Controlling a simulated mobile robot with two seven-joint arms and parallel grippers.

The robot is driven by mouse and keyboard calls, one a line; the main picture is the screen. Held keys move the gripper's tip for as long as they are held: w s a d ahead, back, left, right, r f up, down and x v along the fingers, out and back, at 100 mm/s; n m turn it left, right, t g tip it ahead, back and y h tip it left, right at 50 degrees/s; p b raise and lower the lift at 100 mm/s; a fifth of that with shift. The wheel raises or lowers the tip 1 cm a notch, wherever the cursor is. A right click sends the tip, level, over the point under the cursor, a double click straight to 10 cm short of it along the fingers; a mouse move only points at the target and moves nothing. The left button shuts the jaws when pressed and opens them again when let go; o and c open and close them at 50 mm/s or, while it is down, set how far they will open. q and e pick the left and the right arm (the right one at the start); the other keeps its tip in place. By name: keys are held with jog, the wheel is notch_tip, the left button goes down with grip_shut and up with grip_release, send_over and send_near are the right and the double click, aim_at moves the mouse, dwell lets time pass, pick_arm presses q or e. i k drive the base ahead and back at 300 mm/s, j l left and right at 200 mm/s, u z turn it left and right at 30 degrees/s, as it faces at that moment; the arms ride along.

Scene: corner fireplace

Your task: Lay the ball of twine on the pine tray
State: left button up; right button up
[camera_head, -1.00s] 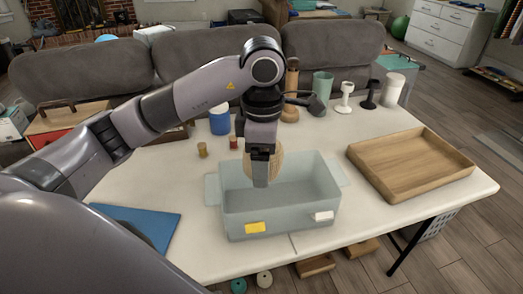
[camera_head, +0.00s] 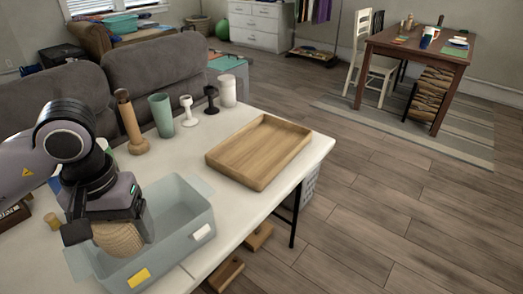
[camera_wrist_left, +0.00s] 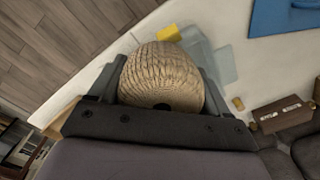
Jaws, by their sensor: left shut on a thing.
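The ball of twine (camera_head: 122,238) is tan and round, held in my left gripper (camera_head: 108,226) above the translucent grey bin. In the left wrist view the twine ball (camera_wrist_left: 162,78) sits between the two dark fingers (camera_wrist_left: 160,95), which close on its sides. The pine tray (camera_head: 262,148) is a shallow, empty wooden tray at the table's right end, apart from the gripper and to its right. My right gripper is not in view.
The translucent bin (camera_head: 186,216) with yellow and white labels stands below the twine. A wooden bottle-shaped thing (camera_head: 131,125), a green cup (camera_head: 161,115), white and black holders and a white cylinder (camera_head: 227,90) line the back edge. Table between bin and tray is clear.

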aim_at(263, 151)
jog(key=i+l, duration=0.2)
jog(key=i+l+u, duration=0.15)
jog(key=l, duration=0.25)
jog(key=i+l, duration=0.3)
jog(key=i+l+u, duration=0.15)
jog(key=l, duration=0.2)
jog(key=i+l, duration=0.2)
jog(key=l, duration=0.15)
jog(key=i+l+u, duration=0.15)
jog(key=l, duration=0.2)
jog(key=i+l, duration=0.2)
jog(key=l, duration=0.15)
jog(key=i+l+u, duration=0.15)
jog(key=l, duration=0.2)
